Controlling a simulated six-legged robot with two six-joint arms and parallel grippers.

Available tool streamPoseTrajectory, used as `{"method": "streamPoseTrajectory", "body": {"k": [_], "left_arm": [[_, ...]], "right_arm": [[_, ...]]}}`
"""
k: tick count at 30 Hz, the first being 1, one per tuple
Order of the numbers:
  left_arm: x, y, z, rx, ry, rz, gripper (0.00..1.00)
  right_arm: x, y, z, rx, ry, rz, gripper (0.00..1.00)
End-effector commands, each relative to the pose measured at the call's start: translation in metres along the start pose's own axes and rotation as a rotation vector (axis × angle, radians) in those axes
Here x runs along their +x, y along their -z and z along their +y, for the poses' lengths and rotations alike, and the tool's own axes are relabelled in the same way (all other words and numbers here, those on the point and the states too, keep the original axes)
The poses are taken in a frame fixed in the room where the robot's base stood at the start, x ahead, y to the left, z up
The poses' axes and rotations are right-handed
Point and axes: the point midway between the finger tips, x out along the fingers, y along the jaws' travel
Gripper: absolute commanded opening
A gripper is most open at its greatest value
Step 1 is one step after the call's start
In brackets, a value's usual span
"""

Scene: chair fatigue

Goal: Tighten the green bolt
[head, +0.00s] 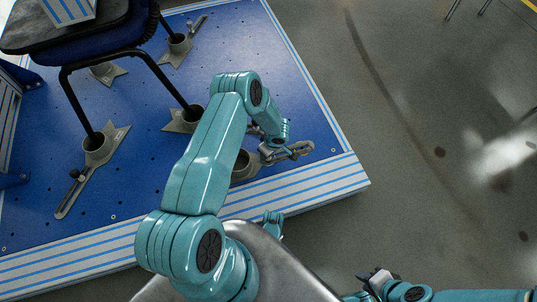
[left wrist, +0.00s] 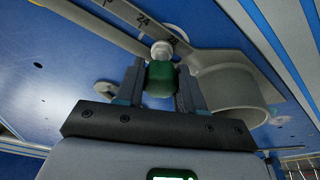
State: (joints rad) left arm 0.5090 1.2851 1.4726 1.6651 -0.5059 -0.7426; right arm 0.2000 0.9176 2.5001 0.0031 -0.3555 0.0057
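The green bolt (left wrist: 161,79) shows in the left wrist view below a pale round knob, beside a grey round cup (left wrist: 230,88). My left gripper (left wrist: 160,84) has a finger on each side of the bolt, and both appear to touch it. In the head view my own arm hides the bolt and most of this gripper. My right gripper (head: 376,280) is at the bottom right of the head view, away from the fixture. Its fingers are too small and foreshortened to tell open from shut.
A chair (head: 75,50) stands with its legs in grey cups on a blue perforated platform (head: 125,200). A slotted bar (head: 75,190) with a dark knob lies at the left. A striped edge (head: 320,183) borders the platform.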

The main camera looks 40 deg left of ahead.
Motion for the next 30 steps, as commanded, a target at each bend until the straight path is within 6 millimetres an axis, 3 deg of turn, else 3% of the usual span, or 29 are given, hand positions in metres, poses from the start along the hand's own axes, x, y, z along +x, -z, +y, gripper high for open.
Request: {"method": "streamPoseTrajectory", "body": {"k": [3, 9, 18, 24, 30], "left_arm": [[-0.0002, 0.0003, -0.0005, 0.038, -0.009, -0.001, 0.06], [-0.0002, 0.0003, -0.0006, 0.313, -0.077, -0.001, 0.06], [0.0001, 0.0001, -0.0002, 0.357, -0.089, -0.001, 0.06], [0.0001, 0.0005, -0.0008, 0.635, -0.157, -0.003, 0.06], [0.0001, -0.0003, -0.0003, 0.687, -0.171, -0.003, 0.06]], "right_arm": [[-0.0006, 0.0, -0.0002, 0.0, 0.0, 0.0, 0.3], [-0.002, 0.0, -0.0007, 0.0, 0.0, 0.0, 0.3], [-0.0019, 0.0, -0.0007, 0.0, 0.0, 0.0, 0.3], [-0.0025, 0.0, -0.0009, 0.0, 0.0, 0.0, 0.3], [-0.0025, 0.0, -0.0009, 0.0, 0.0, 0.0, 0.3]]}}
